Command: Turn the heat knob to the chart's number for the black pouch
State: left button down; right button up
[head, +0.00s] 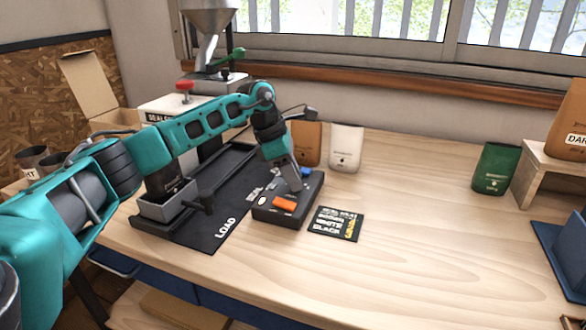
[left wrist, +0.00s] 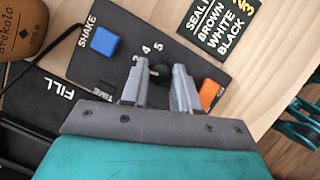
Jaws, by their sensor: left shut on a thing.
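My left gripper (head: 297,190) reaches down over the dark control box (head: 262,211). In the left wrist view its two fingers (left wrist: 160,88) are shut on a black knob (left wrist: 160,70), with the numbers 4 and 5 printed beside it. Other numbers and the knob's pointer are hidden or unclear. The black chart card (head: 335,224) lies right of the box. In the left wrist view the chart (left wrist: 222,25) shows rows for brown, white and black; its yellow numbers are partly cut off. I cannot make out a black pouch for certain. My right gripper is out of view.
The box has a blue button (left wrist: 104,40) marked SHAKE and an orange switch (left wrist: 209,93). Brown (head: 306,143) and white (head: 346,148) pouches stand behind; a green pouch (head: 495,168) stands right. A grey tray (head: 165,208) sits left.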

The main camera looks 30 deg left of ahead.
pick_arm(q)
jog(key=shift+m+g+p, duration=0.3)
jog(key=shift+m+g, duration=0.1)
jog(key=shift+m, duration=0.8)
jog(key=c, duration=0.9)
grip_release()
jog(key=shift+r, duration=0.1)
jog(key=v, duration=0.6)
jog(key=p+v, duration=0.1)
jog(key=v, duration=0.5)
jog(key=shift+a+r, duration=0.3)
jog(key=shift+a, duration=0.05)
jog(key=shift+f, duration=0.1)
